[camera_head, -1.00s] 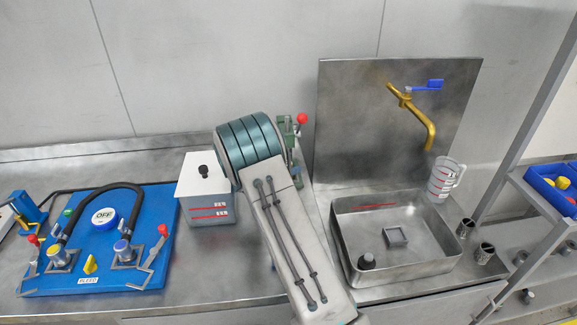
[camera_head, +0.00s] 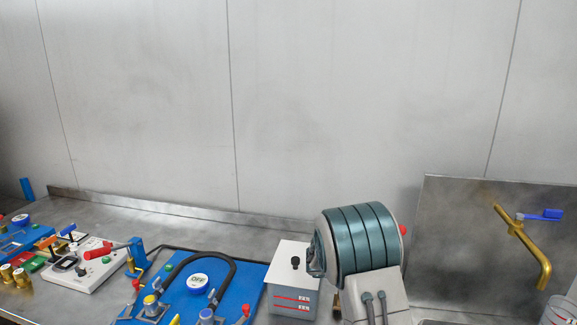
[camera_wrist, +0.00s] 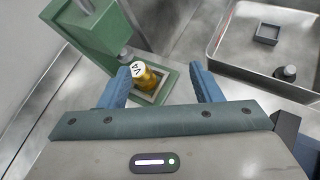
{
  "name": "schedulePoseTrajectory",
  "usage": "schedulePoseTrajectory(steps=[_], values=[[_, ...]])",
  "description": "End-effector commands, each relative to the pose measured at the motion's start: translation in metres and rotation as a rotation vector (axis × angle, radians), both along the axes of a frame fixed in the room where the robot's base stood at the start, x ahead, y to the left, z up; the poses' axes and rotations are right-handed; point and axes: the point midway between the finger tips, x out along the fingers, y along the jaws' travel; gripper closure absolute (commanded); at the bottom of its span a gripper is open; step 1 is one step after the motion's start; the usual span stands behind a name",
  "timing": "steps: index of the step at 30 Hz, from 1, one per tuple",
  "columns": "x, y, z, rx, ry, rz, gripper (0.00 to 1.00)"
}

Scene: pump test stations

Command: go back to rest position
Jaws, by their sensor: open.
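My gripper (camera_wrist: 165,88) shows in the wrist view with its two blue fingers spread apart and nothing held between them. Just beyond the fingers, a brass piece with a white cap marked V4 (camera_wrist: 143,74) sits in the square seat of a green fixture (camera_wrist: 92,30). The left finger is close to this piece; I cannot tell whether they touch. In the head view my arm (camera_head: 358,240) rises at the lower right, and its teal-banded joint hides the fixture and the gripper.
A grey box with a white lid (camera_head: 294,285) stands just left of my arm. A blue board (camera_head: 190,290) with a black hose lies further left, beside a white control panel (camera_head: 85,268).

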Motion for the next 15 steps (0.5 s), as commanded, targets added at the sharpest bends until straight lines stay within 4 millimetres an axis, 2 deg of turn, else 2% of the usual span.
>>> schedulePoseTrajectory(steps=[1,5,10,15], values=[[-0.015,-0.006,0.015,0.057,-0.041,-0.063,0.41],[-0.057,-0.012,0.041,0.213,-0.142,-0.229,0.41],[-0.114,-0.009,0.069,0.413,-0.269,-0.440,0.41],[-0.171,0.002,0.090,0.610,-0.385,-0.647,0.41]])
